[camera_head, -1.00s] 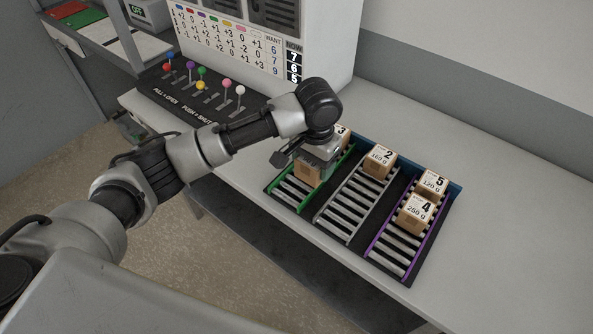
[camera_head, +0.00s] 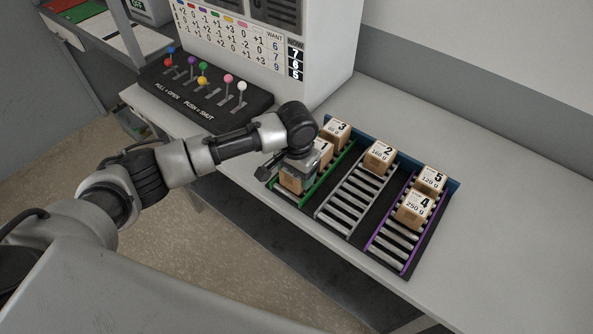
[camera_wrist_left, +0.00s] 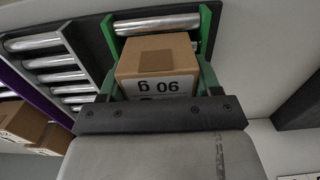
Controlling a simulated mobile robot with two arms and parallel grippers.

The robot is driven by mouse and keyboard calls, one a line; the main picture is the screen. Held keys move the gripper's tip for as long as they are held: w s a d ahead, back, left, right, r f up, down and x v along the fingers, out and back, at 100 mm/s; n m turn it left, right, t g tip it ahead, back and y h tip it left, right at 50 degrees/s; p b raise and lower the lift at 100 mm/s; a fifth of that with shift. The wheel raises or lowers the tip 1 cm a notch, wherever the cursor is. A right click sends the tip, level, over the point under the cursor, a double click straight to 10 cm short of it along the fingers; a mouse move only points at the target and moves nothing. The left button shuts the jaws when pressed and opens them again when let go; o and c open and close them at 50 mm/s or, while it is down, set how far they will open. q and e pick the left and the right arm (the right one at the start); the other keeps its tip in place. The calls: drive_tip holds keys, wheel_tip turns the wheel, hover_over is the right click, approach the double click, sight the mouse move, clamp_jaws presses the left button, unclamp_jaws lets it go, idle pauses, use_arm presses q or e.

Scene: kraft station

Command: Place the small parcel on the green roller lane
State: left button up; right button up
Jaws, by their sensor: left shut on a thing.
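The small cardboard parcel (camera_head: 293,181) is between the fingers of my left gripper (camera_head: 296,170), which is shut on it at the near end of the green roller lane (camera_head: 313,190). In the left wrist view the parcel (camera_wrist_left: 155,55) shows an upside-down label that reads 90 g. It is over the lane's rollers, between the green rails; I cannot tell whether it touches the rollers. Parcel 3 (camera_head: 337,129) stands at the lane's far end. Another parcel (camera_head: 325,149) stands between it and my gripper, partly hidden. My right gripper is not in view.
Parcel 2 (camera_head: 380,155) is on the grey lane (camera_head: 352,202). Parcels 5 (camera_head: 430,180) and 4 (camera_head: 413,210) are on the purple lane (camera_head: 391,243). A lever panel (camera_head: 205,98) stands behind my left arm. The table (camera_head: 500,215) right of the lanes is clear.

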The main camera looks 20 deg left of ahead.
use_arm(q)
drive_tip(key=o, duration=0.9)
drive_tip(key=shift+o, duration=0.2)
wheel_tip(320, 180, up, 12)
drive_tip(key=b, duration=0.1)
drive_tip(key=shift+r, duration=0.15)
